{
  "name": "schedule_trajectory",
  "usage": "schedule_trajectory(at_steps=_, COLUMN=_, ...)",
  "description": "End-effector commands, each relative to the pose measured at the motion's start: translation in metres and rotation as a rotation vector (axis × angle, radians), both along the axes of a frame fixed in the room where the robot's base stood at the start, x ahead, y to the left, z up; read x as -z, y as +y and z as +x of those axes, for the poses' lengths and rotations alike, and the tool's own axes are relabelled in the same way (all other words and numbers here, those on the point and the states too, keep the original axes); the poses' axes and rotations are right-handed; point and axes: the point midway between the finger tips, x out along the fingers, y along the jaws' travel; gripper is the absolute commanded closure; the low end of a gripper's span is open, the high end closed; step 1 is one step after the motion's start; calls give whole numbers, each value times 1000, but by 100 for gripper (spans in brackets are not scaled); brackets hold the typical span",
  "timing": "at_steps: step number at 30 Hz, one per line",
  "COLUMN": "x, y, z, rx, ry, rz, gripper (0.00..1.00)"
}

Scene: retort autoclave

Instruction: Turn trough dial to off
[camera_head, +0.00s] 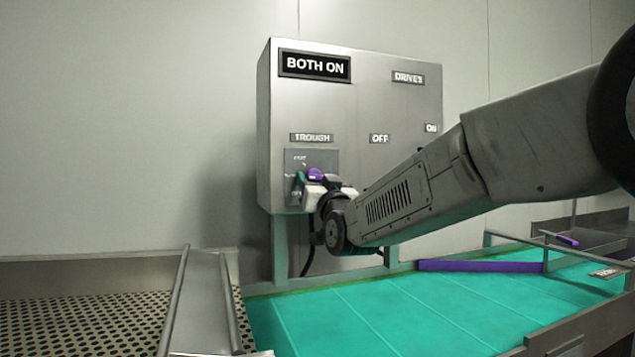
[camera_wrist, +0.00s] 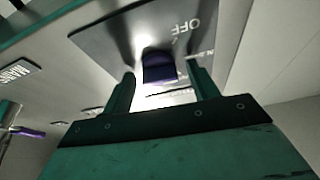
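The trough dial is a purple knob (camera_head: 315,174) on a grey square plate (camera_head: 324,158) under the TROUGH label (camera_head: 311,138). In the wrist view the knob (camera_wrist: 158,68) sits between the two green fingers of my gripper (camera_wrist: 162,76), with a visible gap on each side. My gripper (camera_head: 308,184) is open at the dial in the head view; its fingers are partly hidden there. An OFF marking (camera_wrist: 186,27) shows upside down on the plate in the wrist view. The knob's exact pointing direction is hard to tell.
A display (camera_head: 314,65) on the steel control box (camera_head: 350,100) reads BOTH ON. A DRIVES label (camera_head: 408,78) is at its right; my arm hides the area below. A teal conveyor (camera_head: 400,305) and a perforated tray (camera_head: 80,320) lie below.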

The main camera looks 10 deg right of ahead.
Motion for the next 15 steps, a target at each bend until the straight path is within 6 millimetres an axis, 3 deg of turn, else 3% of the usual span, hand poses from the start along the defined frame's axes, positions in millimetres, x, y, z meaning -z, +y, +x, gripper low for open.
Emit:
schedule_trajectory(at_steps=1, x=0, y=0, z=0, rx=0, ry=0, rz=0, gripper=54)
schedule_trajectory(at_steps=4, x=0, y=0, z=0, rx=0, ry=0, rz=0, gripper=82)
schedule_trajectory(at_steps=5, x=0, y=0, z=0, rx=0, ry=0, rz=0, gripper=85)
schedule_trajectory(at_steps=15, x=0, y=-1, z=0, rx=1, ry=-7, rz=-37, gripper=85)
